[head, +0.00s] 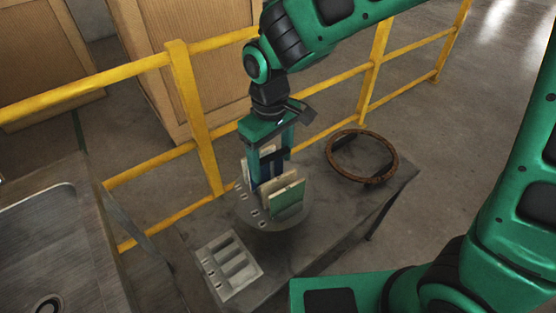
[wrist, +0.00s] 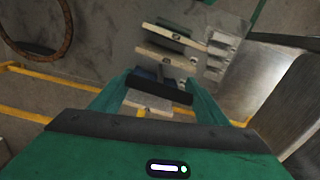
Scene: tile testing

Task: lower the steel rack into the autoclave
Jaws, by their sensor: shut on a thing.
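The steel rack (head: 280,219) is a round grey piece with cream and green tiles (head: 290,199) standing upright in it. My gripper (head: 268,180) is above the rack's middle, pointing down and shut on it between the tiles; the fingers partly hide the grip. In the wrist view, my gripper (wrist: 160,92) closes around a dark part among the tiles (wrist: 168,57). A rusty brown round rim (head: 392,172), likely the autoclave's mouth, lies on the bench to the right of the rack. The rim also shows at the wrist view's top left (wrist: 68,25). Its depth is unclear.
A grey slotted block (head: 243,281) sits on the dark bench (head: 312,258), in front and left of the rack. A metal sink (head: 50,215) stands at left. Yellow railing (head: 190,110) runs behind the bench, with wooden crates (head: 175,50) beyond.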

